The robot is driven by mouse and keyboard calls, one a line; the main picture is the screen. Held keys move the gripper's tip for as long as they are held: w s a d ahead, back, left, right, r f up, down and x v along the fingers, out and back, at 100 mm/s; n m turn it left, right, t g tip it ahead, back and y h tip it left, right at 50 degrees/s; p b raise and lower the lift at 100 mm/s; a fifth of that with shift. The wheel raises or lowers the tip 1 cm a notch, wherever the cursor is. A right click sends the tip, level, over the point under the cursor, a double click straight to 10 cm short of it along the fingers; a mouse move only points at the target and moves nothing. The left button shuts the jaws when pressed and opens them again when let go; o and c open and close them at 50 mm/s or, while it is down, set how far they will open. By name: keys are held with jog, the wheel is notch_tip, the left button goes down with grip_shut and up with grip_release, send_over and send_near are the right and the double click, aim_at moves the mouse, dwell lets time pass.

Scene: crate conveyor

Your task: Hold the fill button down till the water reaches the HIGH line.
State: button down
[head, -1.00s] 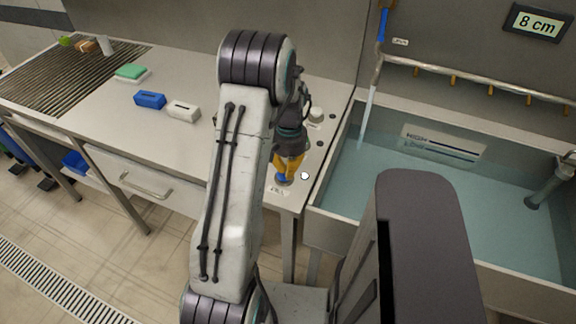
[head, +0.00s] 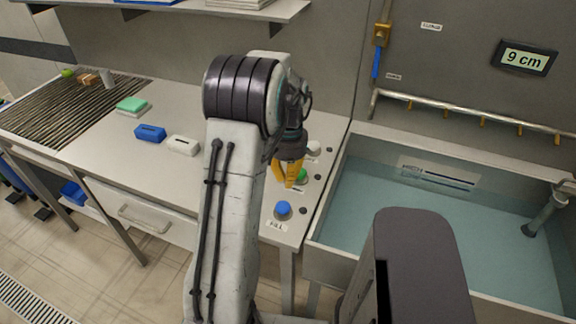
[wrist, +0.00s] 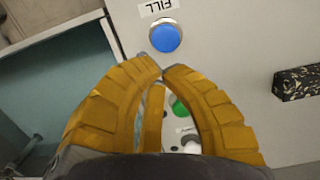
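The blue fill button (head: 283,208) stands on the counter's front right corner by a FILL label (head: 276,225). It also shows uncovered in the wrist view (wrist: 165,36). My gripper (head: 290,184) is beyond the button and apart from it, near a green button (head: 299,174). In the wrist view its yellow fingertips (wrist: 161,69) meet, with nothing visible held. The basin (head: 325,262) holds water (head: 352,208). The HIGH sign (head: 438,174) is on its back wall, with the water close to its line; the exact level is hard to tell. The display (head: 525,58) reads 9 cm. No stream falls from the blue spout (head: 377,64).
A white knob (head: 313,148) stands behind the green button. A blue block (head: 150,133), a white block (head: 183,145) and a green sponge-like piece (head: 131,104) lie on the counter (head: 110,165). A pipe (head: 470,113) runs above the basin. A shelf (head: 245,11) hangs above the counter.

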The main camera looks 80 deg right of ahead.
jog(key=shift+d+r, duration=0.2)
jog(key=shift+r, duration=1.8)
